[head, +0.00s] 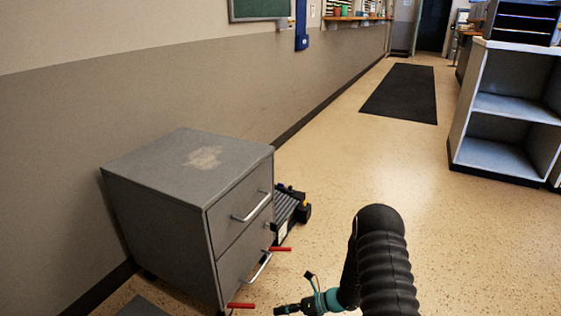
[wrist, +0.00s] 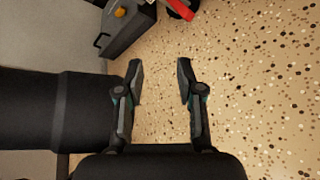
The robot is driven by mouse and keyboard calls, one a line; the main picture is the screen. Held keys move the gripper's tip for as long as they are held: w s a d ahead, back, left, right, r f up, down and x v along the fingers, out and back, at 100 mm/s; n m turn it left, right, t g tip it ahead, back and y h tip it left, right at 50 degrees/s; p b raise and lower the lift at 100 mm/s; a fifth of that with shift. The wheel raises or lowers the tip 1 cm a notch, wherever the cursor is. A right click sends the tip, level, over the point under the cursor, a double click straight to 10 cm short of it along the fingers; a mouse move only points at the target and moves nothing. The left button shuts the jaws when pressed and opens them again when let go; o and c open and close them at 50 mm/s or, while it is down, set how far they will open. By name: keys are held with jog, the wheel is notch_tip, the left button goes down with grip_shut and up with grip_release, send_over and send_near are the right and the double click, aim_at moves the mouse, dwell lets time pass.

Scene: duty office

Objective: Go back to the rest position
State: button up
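My gripper (wrist: 160,68) is open and empty in the wrist view, its two fingers apart with only speckled floor between and below them. In the head view my gripper (head: 285,309) is low at the bottom edge, just right of the grey drawer cabinet (head: 180,180), and its fingers are too small there to read. The cabinet has two drawers with silver handles, and both look shut. Red bars (head: 281,249) show beside its lower front. Nothing is held.
A dark device with an orange knob (head: 290,210) stands on the floor just beyond the cabinet; it also shows in the wrist view (wrist: 122,28). A grey open shelf (head: 505,115) stands at right. A black mat (head: 400,92) lies farther back. The middle floor is clear.

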jog(key=s+d+r+n+t+h+p, duration=0.1)
jog(key=s+d+r+n+h, duration=0.3)
jog(key=s+r+n, duration=0.5)
jog(key=s+d+r+n+t+h+p, duration=0.2)
jog(key=s+d+r+n+h, duration=0.3)
jog(key=r, duration=2)
jog(key=s+d+r+n+t+h+p, duration=0.1)
jog(key=s+d+r+n+h+p, duration=0.2)
jog(key=s+r+n, duration=1)
jog(key=shift+s+d+r+n+t+h+p, duration=0.3)
jog(key=shift+d+r+n+h, duration=0.65)
jog(key=shift+r, duration=1.35)
jog(key=shift+w+d+y, duration=0.1)
jog(key=shift+d+y, duration=0.15)
jog(key=shift+d, duration=0.15)
